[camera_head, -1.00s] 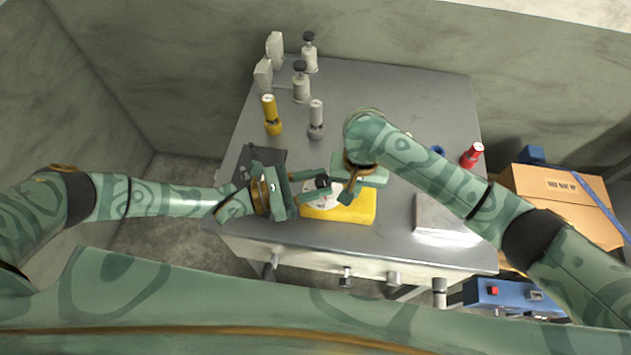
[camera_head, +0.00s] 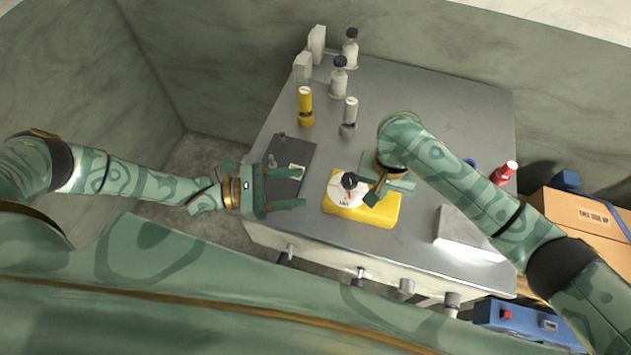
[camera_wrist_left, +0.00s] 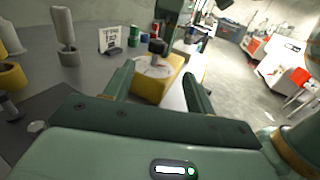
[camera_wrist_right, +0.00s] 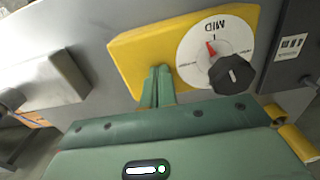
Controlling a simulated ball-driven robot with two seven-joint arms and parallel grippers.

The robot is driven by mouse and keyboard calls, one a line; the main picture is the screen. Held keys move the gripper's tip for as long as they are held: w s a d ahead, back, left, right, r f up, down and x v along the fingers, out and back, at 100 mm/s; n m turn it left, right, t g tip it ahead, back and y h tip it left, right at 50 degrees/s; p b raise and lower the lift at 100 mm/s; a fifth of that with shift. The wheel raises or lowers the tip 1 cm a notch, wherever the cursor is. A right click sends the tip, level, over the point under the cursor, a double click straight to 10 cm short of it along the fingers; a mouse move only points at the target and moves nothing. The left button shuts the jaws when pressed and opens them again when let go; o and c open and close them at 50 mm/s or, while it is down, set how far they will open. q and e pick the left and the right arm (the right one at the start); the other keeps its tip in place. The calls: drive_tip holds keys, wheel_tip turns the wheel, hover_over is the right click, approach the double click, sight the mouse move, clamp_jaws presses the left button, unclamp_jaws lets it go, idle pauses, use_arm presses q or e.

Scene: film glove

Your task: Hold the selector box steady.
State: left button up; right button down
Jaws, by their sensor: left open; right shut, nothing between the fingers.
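The selector box (camera_head: 376,211) is yellow, with a white dial (camera_head: 337,194) and a black knob (camera_head: 349,180). It sits near the table's front edge. In the right wrist view the box (camera_wrist_right: 128,46) shows a red pointer (camera_wrist_right: 211,47) by the word MID. My left gripper (camera_head: 304,188) is open and empty, left of the box and apart from it; the left wrist view shows the box (camera_wrist_left: 148,88) beyond its spread fingers. My right gripper (camera_head: 370,198) is shut and empty at the box, its fingertips (camera_wrist_right: 157,72) overlapping the yellow face; contact is unclear.
A yellow post (camera_head: 306,105), a grey post (camera_head: 349,115) and white-bodied bottles stand behind. A cardboard carton (camera_head: 583,218) stands beyond the table.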

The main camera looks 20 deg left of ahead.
use_arm(q)
drive_tip(key=shift+s+a, duration=0.25)
drive_tip(key=shift+a, duration=0.25)
